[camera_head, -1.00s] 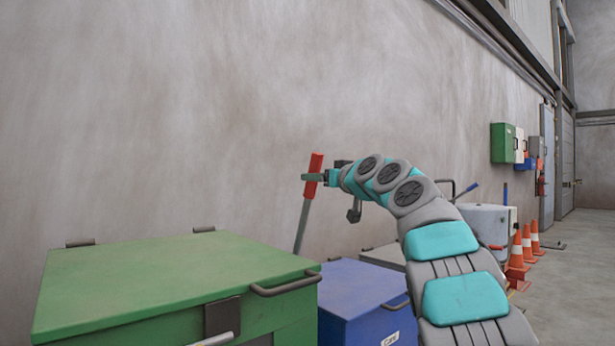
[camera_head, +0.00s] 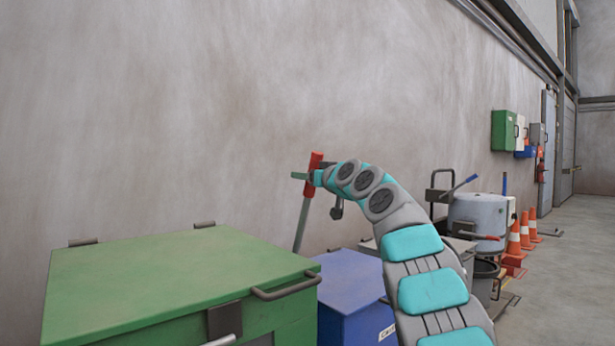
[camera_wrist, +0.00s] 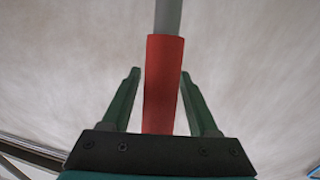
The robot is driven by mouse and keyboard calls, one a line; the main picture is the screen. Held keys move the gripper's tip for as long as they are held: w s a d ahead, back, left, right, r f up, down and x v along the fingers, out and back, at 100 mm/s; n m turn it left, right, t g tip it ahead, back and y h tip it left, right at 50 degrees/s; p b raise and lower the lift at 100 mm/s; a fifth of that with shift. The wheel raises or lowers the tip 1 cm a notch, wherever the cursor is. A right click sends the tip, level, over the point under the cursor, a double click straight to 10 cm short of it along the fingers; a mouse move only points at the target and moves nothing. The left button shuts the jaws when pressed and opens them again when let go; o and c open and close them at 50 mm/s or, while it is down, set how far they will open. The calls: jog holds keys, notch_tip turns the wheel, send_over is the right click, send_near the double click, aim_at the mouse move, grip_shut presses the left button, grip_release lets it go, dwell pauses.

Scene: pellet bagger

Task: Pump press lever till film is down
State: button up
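The press lever is a grey rod with a red grip (camera_head: 314,164), standing up and leaning slightly right at the top in the head view. Its lower end is hidden behind the boxes. My gripper (camera_head: 299,176) is at the red grip, with a green finger showing on the grip's left. In the wrist view the red grip (camera_wrist: 162,85) runs between the two green fingers of my gripper (camera_wrist: 162,90). A gap shows on both sides of the grip, so the fingers look open around it. The film and the press body cannot be made out.
A large green box (camera_head: 180,285) fills the lower left, with a blue box (camera_head: 350,290) beside it. A round grey drum (camera_head: 476,215) and orange cones (camera_head: 514,245) stand to the right. The plain wall rises behind the lever. Floor at far right is clear.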

grip_shut()
dwell(1.1)
